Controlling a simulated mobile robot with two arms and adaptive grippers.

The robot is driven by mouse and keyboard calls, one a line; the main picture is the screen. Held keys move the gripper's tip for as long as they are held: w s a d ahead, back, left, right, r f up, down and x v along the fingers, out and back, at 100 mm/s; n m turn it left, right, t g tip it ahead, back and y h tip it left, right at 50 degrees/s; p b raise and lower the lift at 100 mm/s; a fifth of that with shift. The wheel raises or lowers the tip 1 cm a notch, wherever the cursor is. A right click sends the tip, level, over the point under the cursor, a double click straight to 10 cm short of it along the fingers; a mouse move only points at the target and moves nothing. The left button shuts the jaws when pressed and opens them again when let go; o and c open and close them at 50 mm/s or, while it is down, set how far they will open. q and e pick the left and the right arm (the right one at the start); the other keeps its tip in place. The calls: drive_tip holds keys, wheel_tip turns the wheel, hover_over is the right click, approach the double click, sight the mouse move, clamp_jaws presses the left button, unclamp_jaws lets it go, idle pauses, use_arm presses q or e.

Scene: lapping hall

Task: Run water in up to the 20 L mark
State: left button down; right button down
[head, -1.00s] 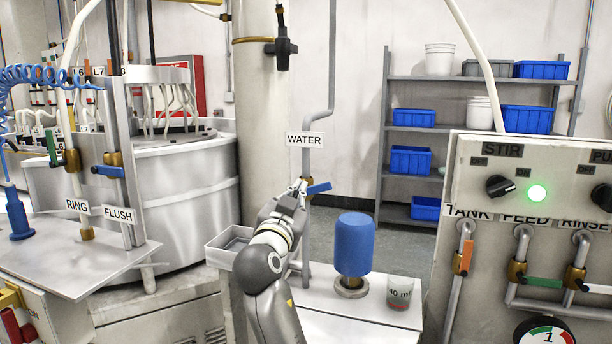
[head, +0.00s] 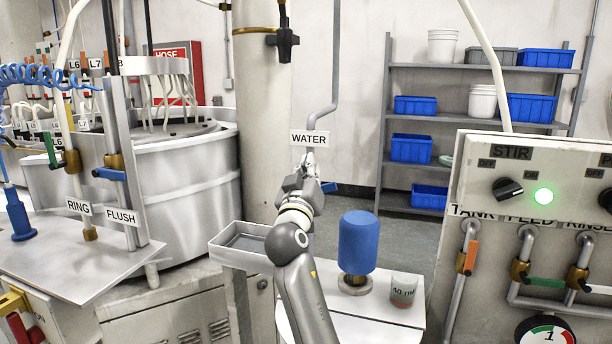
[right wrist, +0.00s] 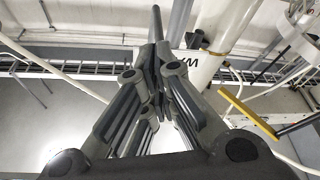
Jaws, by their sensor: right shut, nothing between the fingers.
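The WATER sign (head: 310,138) hangs on a grey pipe (head: 333,85) beside the column in the head view. A small part of a blue lever (head: 329,187) shows below the sign. My right gripper (head: 309,158) is shut and empty, pointing up in front of the pipe, just under the sign. It and my wrist hide the valve and most of the lever. In the right wrist view its fingers (right wrist: 153,60) are pressed together with nothing between them. The 20 L mark is not visible in either view. My left gripper is not in view.
A shallow grey tray (head: 245,240), a blue cylinder (head: 357,243) and a 40 µm cup (head: 405,290) flank my right arm. A control panel (head: 540,180) with STIR knob and green lamp stands right.

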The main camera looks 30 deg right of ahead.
sight(324, 187)
drive_tip(key=d+f, duration=0.1)
drive_tip(key=d+f+p, duration=0.1)
drive_tip(key=f, duration=0.1)
drive_tip(key=shift+w+d, duration=0.1)
drive_tip(key=shift+w, duration=0.05)
idle(0.4)
drive_tip(key=f+m+b, duration=0.1)
drive_tip(key=b, duration=0.2)
drive_tip(key=s+d+f+m+b, duration=0.1)
drive_tip(key=b, duration=0.3)
drive_tip(key=shift+s+h, duration=0.1)
drive_tip(key=shift+h, duration=0.2)
drive_tip(key=shift+r, duration=0.1)
